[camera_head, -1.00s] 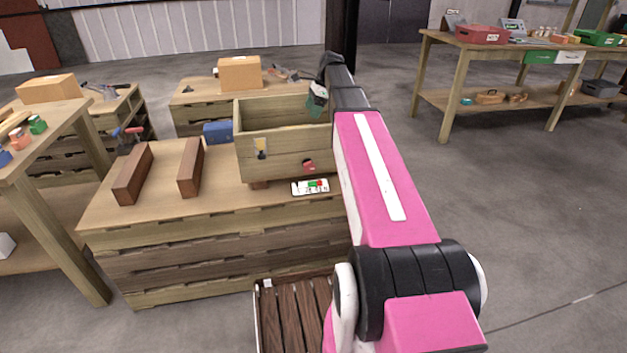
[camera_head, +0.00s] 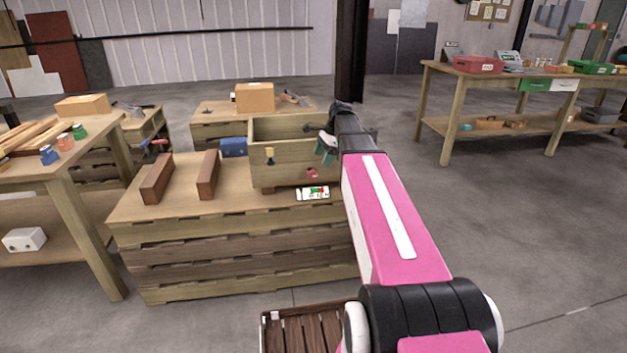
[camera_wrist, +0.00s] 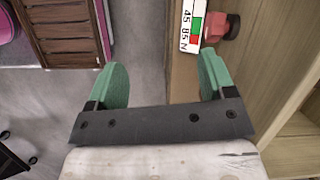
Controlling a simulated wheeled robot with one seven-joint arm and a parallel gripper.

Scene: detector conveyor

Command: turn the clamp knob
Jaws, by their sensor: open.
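A red knob (camera_head: 312,173) sits low on the front of an open wooden box (camera_head: 290,182). It shows in the wrist view (camera_wrist: 226,27), at the top, beyond the right finger. A white strip with numbers and a green and red band (camera_head: 313,192) lies just below and in front of the knob; it shows in the wrist view (camera_wrist: 193,22). My gripper (camera_head: 325,149) has green fingers, and is at the right part of the box front, above and right of the knob. In the wrist view my gripper (camera_wrist: 163,76) is open, with nothing between its fingers.
Two brown blocks (camera_head: 207,174) and a blue box (camera_head: 233,147) are on the wooden bench (camera_head: 180,207). Bare floor lies to the right; a workbench (camera_head: 492,86) stands farther back.

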